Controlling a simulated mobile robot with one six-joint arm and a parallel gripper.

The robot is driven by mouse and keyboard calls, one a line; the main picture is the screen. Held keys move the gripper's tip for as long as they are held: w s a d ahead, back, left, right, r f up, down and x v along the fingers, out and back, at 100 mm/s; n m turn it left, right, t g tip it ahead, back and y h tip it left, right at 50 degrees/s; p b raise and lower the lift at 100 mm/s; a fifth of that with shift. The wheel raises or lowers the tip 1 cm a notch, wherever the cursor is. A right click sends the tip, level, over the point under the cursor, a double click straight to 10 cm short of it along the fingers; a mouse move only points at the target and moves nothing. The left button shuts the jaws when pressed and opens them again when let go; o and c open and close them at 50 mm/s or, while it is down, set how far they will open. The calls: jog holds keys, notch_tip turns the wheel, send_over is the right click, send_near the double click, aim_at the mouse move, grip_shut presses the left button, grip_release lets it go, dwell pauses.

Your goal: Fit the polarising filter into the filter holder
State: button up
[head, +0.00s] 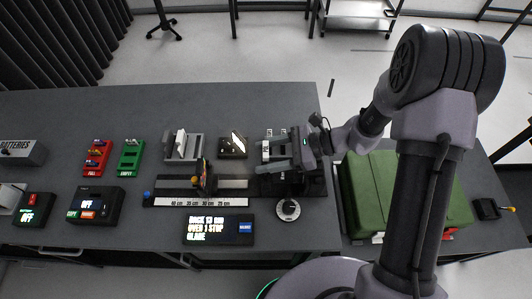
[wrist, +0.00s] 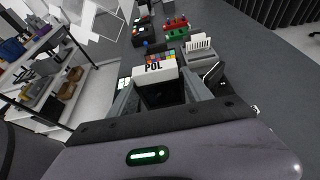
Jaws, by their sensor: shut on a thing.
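My gripper (wrist: 160,92) is shut on the polarising filter (wrist: 154,70), a dark piece with a white tab lettered POL. In the wrist view it sits between my two grey fingers, tab uppermost. In the head view my gripper (head: 283,165) is over the right end of the rail, above a dark unit there (head: 285,187). The filter cannot be made out clearly in the head view. I cannot pick out the filter holder for sure, as my gripper covers part of that unit. Whether the filter touches anything below cannot be told.
A colour chart (head: 203,175) stands on the rail, behind a white scale (head: 190,202). A display (head: 218,230) reads "BACK 13 mm OVER 1 STOP GLARE", with a dial (head: 288,209) to its right. A card rack (head: 183,147) and a black box (head: 233,148) stand behind. A green crate (head: 368,200) is right.

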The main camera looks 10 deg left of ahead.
aim_at(266, 162)
jog(key=shift+f+b, duration=0.55)
jog(key=shift+f, duration=0.65)
jog(key=shift+f+b, duration=0.15)
jog(key=shift+b, duration=0.25)
dwell(0.6)
jog(key=shift+f, duration=0.3)
jog(key=shift+f+b, duration=0.85)
jog(key=shift+b, duration=0.05)
jog(key=shift+r+p, duration=0.7)
jog(key=shift+r, duration=0.35)
jog(key=shift+f+b, duration=1.1)
jog(key=shift+f, duration=0.05)
dwell(0.7)
jog(key=o, duration=1.4)
jog(key=shift+r, duration=0.1)
